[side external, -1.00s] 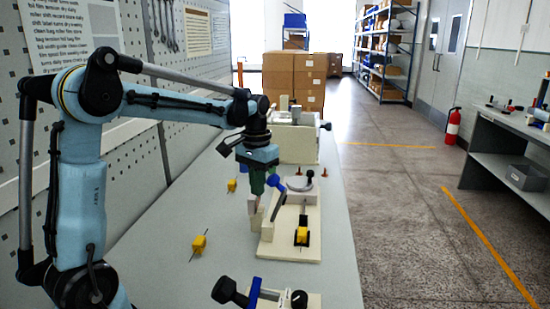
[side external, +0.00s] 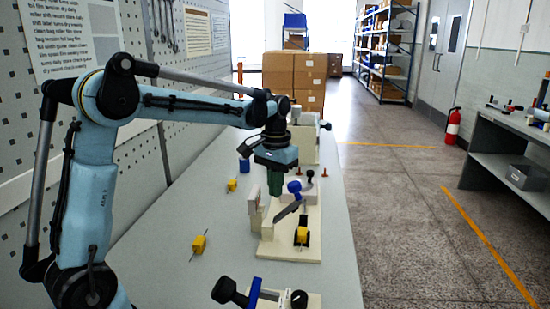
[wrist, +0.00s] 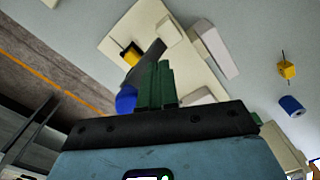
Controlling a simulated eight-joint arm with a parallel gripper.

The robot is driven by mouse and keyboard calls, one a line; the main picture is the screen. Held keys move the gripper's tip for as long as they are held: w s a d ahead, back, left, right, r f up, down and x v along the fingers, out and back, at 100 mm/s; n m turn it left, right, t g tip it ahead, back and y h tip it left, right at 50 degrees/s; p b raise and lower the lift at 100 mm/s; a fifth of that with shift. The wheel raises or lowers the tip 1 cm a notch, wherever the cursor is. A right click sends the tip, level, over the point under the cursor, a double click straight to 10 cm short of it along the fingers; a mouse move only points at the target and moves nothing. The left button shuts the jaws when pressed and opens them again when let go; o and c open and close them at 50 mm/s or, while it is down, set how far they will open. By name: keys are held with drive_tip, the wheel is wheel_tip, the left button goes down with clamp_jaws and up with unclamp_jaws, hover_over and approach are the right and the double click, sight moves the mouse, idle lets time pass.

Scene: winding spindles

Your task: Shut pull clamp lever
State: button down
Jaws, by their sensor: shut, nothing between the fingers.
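The pull clamp lever is a dark grey bar (side external: 287,212) with a blue knob (side external: 294,186) at its upper end. It leans up and to the right over a cream fixture plate (side external: 290,247). In the wrist view the lever (wrist: 151,50) and its blue knob (wrist: 126,99) lie beside my fingers. My gripper (side external: 275,193) has green fingers, shut and empty, pointing down just left of the knob. The fingertips (wrist: 158,68) look close to the lever; I cannot tell whether they touch it. My gripper partly hides the back of the fixture.
A yellow part (side external: 302,235) sits on the plate's front. Yellow blocks (side external: 199,243) and a blue cylinder (side external: 244,166) lie on the bench to the left. Another fixture with a black knob (side external: 223,290) stands in front. A cream block (side external: 303,145) stands behind.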

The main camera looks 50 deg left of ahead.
sight(296, 183)
drive_tip(key=shift+w+d, duration=1.65)
drive_tip(key=shift+w, duration=0.05)
drive_tip(key=shift+r, duration=4.05)
